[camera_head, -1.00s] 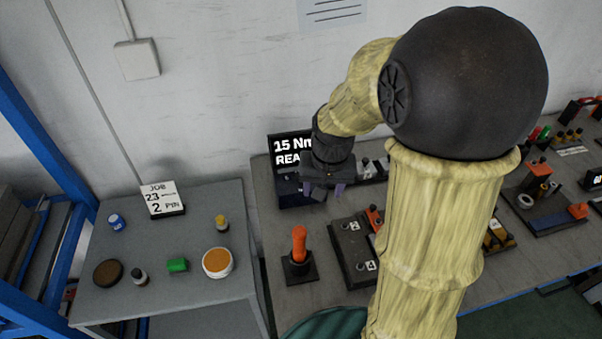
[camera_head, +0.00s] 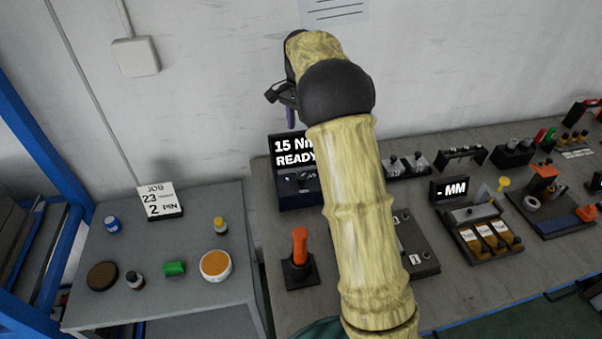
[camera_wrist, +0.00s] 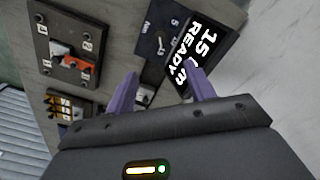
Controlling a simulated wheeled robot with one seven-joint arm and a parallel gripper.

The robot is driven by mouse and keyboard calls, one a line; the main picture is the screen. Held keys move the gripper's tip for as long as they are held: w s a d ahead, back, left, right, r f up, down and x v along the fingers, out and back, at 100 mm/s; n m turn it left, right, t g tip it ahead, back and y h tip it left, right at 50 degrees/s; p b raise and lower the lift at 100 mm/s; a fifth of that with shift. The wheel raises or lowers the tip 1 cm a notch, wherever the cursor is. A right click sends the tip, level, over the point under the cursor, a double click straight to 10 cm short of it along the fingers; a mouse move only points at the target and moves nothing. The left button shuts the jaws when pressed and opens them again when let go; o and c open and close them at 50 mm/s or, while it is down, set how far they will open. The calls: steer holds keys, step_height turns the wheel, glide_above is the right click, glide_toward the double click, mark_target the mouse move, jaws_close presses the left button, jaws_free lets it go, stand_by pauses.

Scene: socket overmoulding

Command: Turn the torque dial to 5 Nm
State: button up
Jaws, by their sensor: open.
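The torque unit (camera_head: 285,198) is a dark box at the back of the bench. Its screen (camera_head: 294,150) reads "15 Nm READY", partly hidden by my arm at the right. The small dark dial (camera_head: 303,181) sits on the panel below the screen. In the wrist view the screen (camera_wrist: 192,50) appears rotated, and the dial panel (camera_wrist: 163,30) carries "Nm" and a "5" mark; the dial's exact pointing is hard to read. My gripper (camera_wrist: 160,72) is open and empty, its purple fingers apart in front of the unit. In the head view my gripper (camera_head: 290,112) hangs above the unit.
An orange-handled lever (camera_head: 300,246) stands in front of the unit. A dark switch plate (camera_head: 415,245) lies to the right, partly behind my arm; it also shows in the wrist view (camera_wrist: 72,48). A job card (camera_head: 160,200) stands on the left side table (camera_head: 190,300).

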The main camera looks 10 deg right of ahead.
mark_target(301, 176)
step_height(301, 176, down, 18)
steer(key=shift+r+p, duration=0.25)
steer(key=shift+p, duration=0.3)
stand_by(0.3)
steer(key=c, duration=1)
